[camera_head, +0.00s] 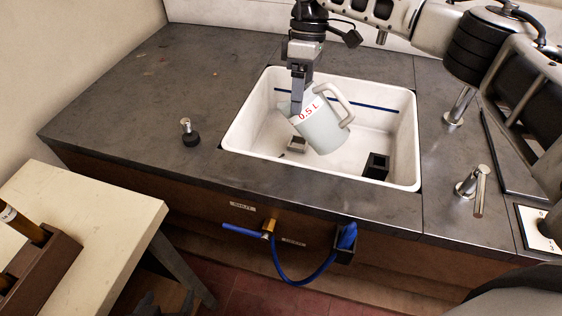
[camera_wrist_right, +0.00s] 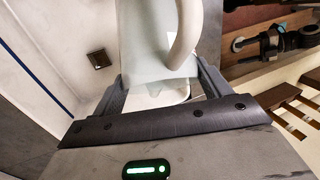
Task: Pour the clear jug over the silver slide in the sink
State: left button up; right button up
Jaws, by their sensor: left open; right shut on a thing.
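The clear jug (camera_head: 322,129), pale and translucent with a red "0.5 L" mark and a light handle, hangs tilted over the sink (camera_head: 235,130), its handle up to the right. My right gripper (camera_head: 299,106) comes down from above and is shut on the jug. In the right wrist view the jug (camera_wrist_right: 150,45) sits between the fingers, its handle on the far side.
Metal fittings (camera_head: 471,183) stand on the counter at the right. A small black-based knob (camera_head: 190,132) is left of the sink. A blue hose (camera_head: 300,277) hangs below. The left counter is mostly clear.

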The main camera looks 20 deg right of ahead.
jog(key=shift+w+a+r+g+h, duration=0.25)
jog(key=shift+w+r+g+h, duration=0.1)
jog(key=shift+g+h, duration=0.25)
dwell(1.6)
jog(key=shift+w+a+r, duration=0.1)
jog(key=shift+a, duration=0.05)
jog(key=shift+g, duration=0.3)
dwell(0.4)
jog(key=shift+w+h+b, duration=0.1)
jog(key=shift+h+b, duration=0.2)
dwell(0.3)
